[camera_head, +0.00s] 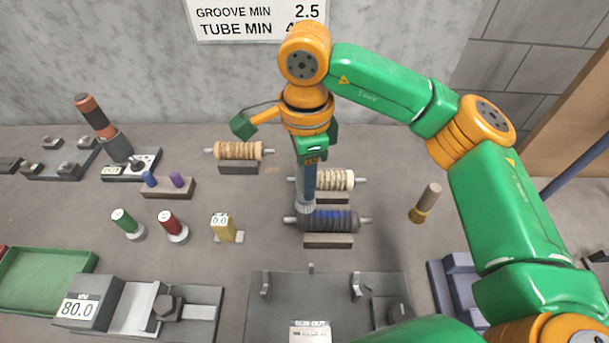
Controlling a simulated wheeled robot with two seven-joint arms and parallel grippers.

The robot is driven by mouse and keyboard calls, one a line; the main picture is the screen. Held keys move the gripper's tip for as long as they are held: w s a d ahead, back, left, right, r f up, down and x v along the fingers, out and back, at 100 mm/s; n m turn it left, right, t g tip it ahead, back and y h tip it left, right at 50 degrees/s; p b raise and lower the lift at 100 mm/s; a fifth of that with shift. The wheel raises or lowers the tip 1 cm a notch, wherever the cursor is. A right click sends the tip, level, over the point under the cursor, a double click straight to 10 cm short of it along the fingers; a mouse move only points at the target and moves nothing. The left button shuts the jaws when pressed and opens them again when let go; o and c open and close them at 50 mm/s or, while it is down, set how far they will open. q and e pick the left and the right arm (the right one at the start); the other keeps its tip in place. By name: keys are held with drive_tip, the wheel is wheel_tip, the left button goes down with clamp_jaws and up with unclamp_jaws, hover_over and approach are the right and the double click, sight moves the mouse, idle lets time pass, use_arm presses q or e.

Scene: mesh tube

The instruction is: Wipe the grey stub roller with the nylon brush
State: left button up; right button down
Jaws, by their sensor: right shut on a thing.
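The grey stub roller (338,221) lies level on a small brown stand (328,241), with a light shaft end out at each side. Blue marks show on its dark surface. My right gripper (310,160) points down above the roller's left part and is shut on the nylon brush (307,186). The brush has a blue handle and pale grey bristles at its lower end. It is held nearly upright, its bristles at the roller's left end; whether they touch cannot be told for sure. My left gripper is not in view.
A cream roller (338,181) stands close behind, and a tan roller (238,151) is at back left. A wooden-handled tool (425,203) stands to the right. A grey fixture (330,300) lies in front. Bottles and a yellow block (224,228) stand left.

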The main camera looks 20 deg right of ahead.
drive_tip(key=shift+d+r, duration=0.1)
drive_tip(key=shift+r, duration=0.55)
drive_tip(key=shift+a+r+p, duration=0.2)
drive_tip(key=shift+r+p, duration=1.15)
drive_tip(key=shift+r, duration=0.2)
drive_tip(key=shift+d, duration=0.1)
